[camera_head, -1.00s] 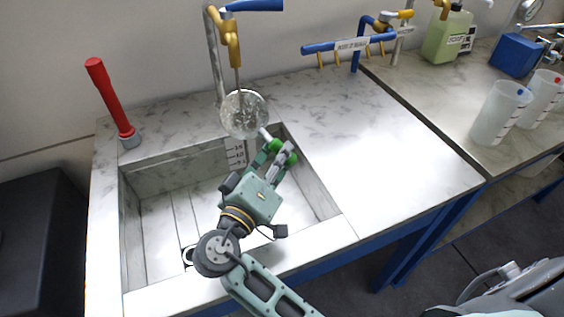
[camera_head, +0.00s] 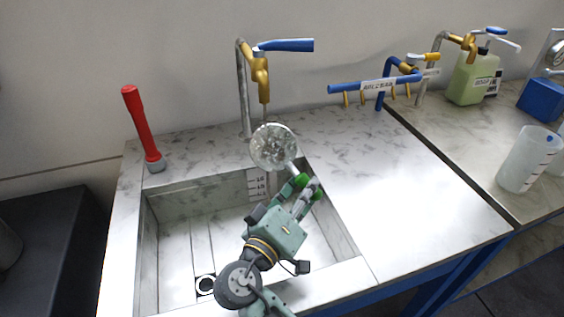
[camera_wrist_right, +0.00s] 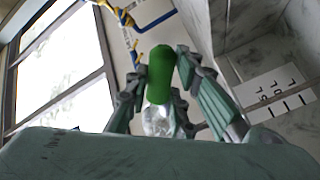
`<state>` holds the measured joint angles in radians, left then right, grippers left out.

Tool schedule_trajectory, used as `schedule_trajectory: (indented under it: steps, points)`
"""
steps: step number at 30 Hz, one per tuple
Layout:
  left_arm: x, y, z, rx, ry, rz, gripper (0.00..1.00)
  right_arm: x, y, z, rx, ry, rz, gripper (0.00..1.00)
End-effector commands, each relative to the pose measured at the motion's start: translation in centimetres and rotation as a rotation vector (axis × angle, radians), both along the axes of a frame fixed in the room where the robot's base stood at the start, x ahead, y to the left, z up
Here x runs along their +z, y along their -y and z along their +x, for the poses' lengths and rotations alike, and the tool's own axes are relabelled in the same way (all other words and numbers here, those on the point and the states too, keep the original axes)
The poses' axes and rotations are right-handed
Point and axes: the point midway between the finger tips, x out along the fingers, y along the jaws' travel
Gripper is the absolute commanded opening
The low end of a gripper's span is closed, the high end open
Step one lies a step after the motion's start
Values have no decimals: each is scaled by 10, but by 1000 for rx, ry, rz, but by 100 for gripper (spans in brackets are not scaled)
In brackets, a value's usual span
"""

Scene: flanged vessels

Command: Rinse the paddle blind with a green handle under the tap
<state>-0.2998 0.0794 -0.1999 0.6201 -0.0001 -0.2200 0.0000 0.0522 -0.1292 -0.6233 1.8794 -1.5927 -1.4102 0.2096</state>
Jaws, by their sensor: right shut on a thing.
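The paddle blind (camera_head: 274,147) has a round, mottled grey-silver disc and a green handle, which shows in the wrist view (camera_wrist_right: 161,72). My right gripper (camera_head: 309,186) is shut on the green handle, one finger on each side. It holds the disc tilted above the back of the sink (camera_head: 147,230), below the brass tap (camera_head: 261,80). A thin, faint streak runs from the spout toward the disc; it looks like water. The tap has a blue lever (camera_head: 286,45) pointing right. My left gripper is not in view.
A red-handled tool (camera_head: 139,122) stands at the sink's back left corner. A blue rack (camera_head: 350,87) with yellow pegs, a green soap bottle (camera_head: 472,78) and a plastic beaker (camera_head: 528,160) stand to the right. The counter right of the sink (camera_head: 390,195) is clear.

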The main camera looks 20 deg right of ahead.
Motion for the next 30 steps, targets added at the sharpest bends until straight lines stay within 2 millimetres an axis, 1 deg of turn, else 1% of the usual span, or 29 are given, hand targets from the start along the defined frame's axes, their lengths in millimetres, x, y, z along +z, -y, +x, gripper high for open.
schedule_trajectory:
  steps: [1,10,21,30]
  points:
    - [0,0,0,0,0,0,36,2,1,0,1,6,0,0]
    - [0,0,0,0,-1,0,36,2,1,0,1,6,0,0]
    - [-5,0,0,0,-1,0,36,2,-9,1,1,7,0,0]
    - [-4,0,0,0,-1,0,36,3,-9,1,0,6,-1,0]
